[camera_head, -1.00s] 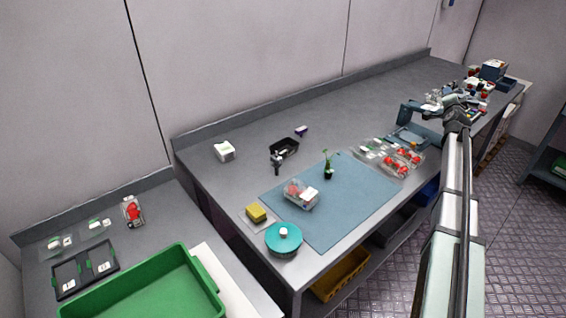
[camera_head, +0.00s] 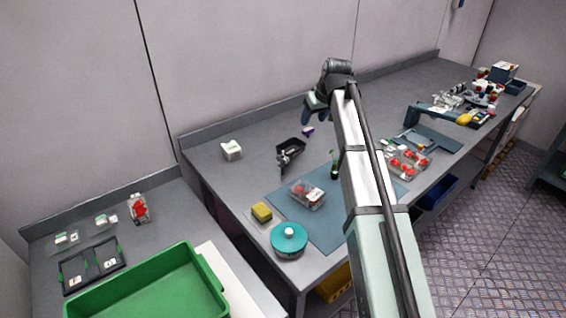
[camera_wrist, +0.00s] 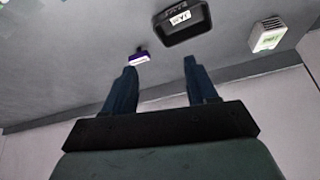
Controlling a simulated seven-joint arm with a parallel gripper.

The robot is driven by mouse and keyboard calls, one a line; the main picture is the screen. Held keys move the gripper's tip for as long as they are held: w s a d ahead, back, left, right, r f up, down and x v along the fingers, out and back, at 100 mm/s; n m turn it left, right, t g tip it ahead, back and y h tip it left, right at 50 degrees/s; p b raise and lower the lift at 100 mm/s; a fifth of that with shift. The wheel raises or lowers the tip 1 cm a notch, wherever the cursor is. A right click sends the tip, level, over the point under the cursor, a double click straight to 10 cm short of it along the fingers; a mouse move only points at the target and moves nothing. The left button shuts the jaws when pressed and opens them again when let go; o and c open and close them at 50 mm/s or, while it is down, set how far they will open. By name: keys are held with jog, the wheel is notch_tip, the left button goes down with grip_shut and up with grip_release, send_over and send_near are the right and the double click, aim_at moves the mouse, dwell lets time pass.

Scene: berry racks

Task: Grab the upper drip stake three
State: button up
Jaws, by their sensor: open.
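I cannot make out a drip stake for certain in either view. My gripper (camera_head: 316,110) is over the back of the long grey bench, above and beyond a black tray (camera_head: 290,152). In the wrist view my gripper (camera_wrist: 163,75) is open, with two dark blue fingers apart and nothing between them. The black tray (camera_wrist: 185,40) with a white label lies beyond the fingertips. A small purple and white piece (camera_wrist: 139,58) shows near the left fingertip; in the head view the purple piece (camera_head: 307,132) lies right of the tray.
A white box (camera_head: 231,149) stands left of the tray. A blue mat (camera_head: 325,232) holds a clear punnet of red berries (camera_head: 306,195) and a small plant (camera_head: 335,163). A teal round container (camera_head: 289,240) and yellow sponge (camera_head: 262,212) are near the front. The bench's back edge is raised.

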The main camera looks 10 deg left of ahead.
aim_at(284, 157)
jog(key=s+a+r+n+g+h, duration=0.2)
jog(key=s+a+n+g, duration=0.15)
jog(key=s+a, duration=0.55)
jog(key=shift+n, duration=0.55)
jog(key=f, duration=1.3)
jog(key=shift+s+f, duration=0.3)
jog(key=shift+f, duration=0.1)
jog(key=c, duration=1)
